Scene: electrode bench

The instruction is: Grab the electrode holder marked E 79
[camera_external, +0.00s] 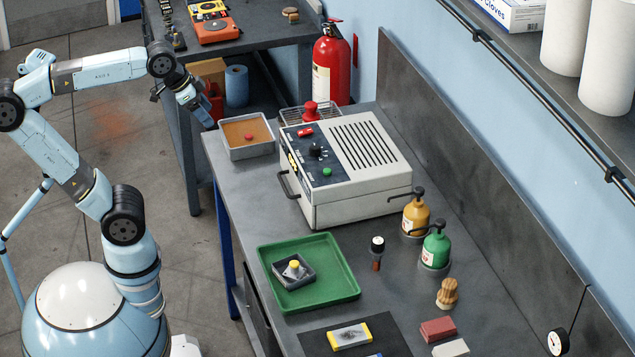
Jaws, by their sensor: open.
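No marking E 79 is readable, so I cannot tell for sure which thing is the electrode holder. A small grey square block with a yellow knob (294,268) sits in a dark square holder inside the green tray (337,291). A red-knobbed piece (249,137) lies in the grey metal tray with a brown floor (262,153) at the bench's far left corner. Another red knob (310,108) stands at the wire basket behind the machine. My gripper (207,123) is open and points down, just left of and above the metal tray, apart from these pieces.
A grey-white machine (365,185) with a front handle fills the bench middle. Yellow (416,217) and green (436,248) pump bottles, a dark-handled tool (377,252) and a brush (447,293) stand right. A yellow-ended block (349,335) lies on a black mat. A fire extinguisher (331,65) is behind.

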